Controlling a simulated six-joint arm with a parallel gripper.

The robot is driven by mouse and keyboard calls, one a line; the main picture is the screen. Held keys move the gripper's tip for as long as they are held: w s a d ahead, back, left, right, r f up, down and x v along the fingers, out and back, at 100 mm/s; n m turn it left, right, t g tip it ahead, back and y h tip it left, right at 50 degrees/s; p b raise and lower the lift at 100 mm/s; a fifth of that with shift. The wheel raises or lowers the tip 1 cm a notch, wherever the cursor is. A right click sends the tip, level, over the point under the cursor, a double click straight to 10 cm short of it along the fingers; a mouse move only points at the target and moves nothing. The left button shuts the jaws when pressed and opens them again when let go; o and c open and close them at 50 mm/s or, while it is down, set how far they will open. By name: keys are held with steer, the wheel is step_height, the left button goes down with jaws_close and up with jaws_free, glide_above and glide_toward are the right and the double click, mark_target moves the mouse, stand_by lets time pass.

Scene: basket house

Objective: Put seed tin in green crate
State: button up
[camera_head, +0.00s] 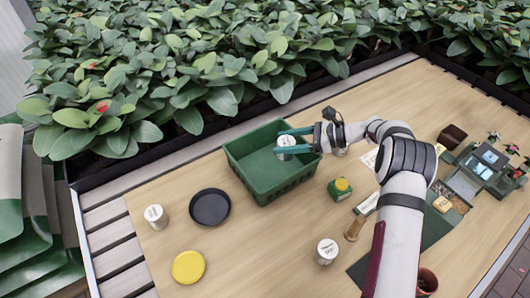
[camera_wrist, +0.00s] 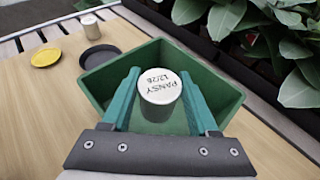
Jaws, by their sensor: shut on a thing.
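The seed tin (camera_wrist: 158,87) is a white cylinder with a lid reading "PANSY" and a smaller line below. In the head view the tin (camera_head: 286,142) is over the inside of the green crate (camera_head: 285,187). My gripper (camera_head: 282,143) reaches in from the right, with its teal fingers on either side of the tin. In the wrist view my gripper (camera_wrist: 160,90) is shut on the tin, and the crate (camera_wrist: 222,88) surrounds it. The tin looks upright. I cannot tell whether its base touches the crate floor.
Two similar white tins stand at the left (camera_head: 155,216) and front (camera_head: 327,251). A black dish (camera_head: 210,207) and a yellow disc (camera_head: 188,267) lie left of the crate. A green container with a yellow cap (camera_head: 339,189) stands right of it. Plants (camera_head: 200,60) line the back edge.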

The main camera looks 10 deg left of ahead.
steer(key=x, duration=0.3)
steer(key=f+x, duration=0.1)
steer(key=x, duration=0.2)
steer(key=w+x, duration=0.1)
steer(key=x, duration=0.2)
steer(key=shift+f, duration=0.3)
step_height(320, 180, down, 3)
steer(key=shift+a+f, duration=0.1)
steer(key=shift+f, duration=0.4)
steer(key=o, duration=1.4)
steer(key=shift+f, duration=0.1)
steer(key=shift+c, duration=0.2)
